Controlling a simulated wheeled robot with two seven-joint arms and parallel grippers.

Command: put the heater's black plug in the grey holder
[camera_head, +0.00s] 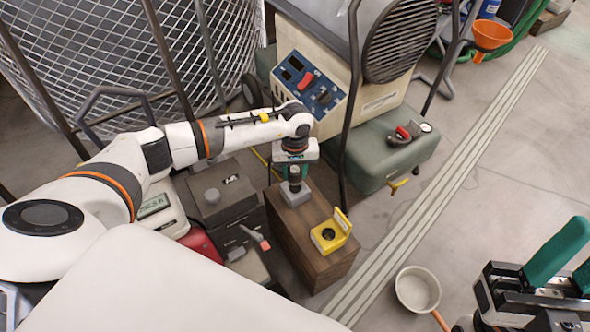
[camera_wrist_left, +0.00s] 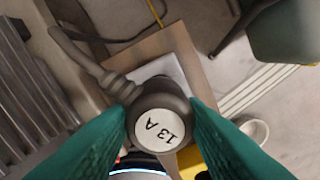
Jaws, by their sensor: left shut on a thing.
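The heater's black plug (camera_wrist_left: 147,98), with a round white face marked "13 A", is between the green fingers of my left gripper (camera_wrist_left: 161,117) in the left wrist view. My left gripper (camera_head: 292,170) is shut on it in the head view, over the wooden block. The grey holder (camera_head: 296,197) sits on that block directly below the plug (camera_head: 294,173). I cannot tell whether the plug touches or sits in the holder. The cable runs off the plug to the upper left in the wrist view. My right gripper (camera_head: 562,268) is empty at lower right, its green fingers apart.
A yellow socket box (camera_head: 328,236) with a raised lid stands beside the holder on the wooden block (camera_head: 313,264). The heater (camera_head: 345,70) stands behind, beside a green case (camera_head: 375,160). A pan (camera_head: 418,290) lies on the floor at right. Grey boxes crowd the left.

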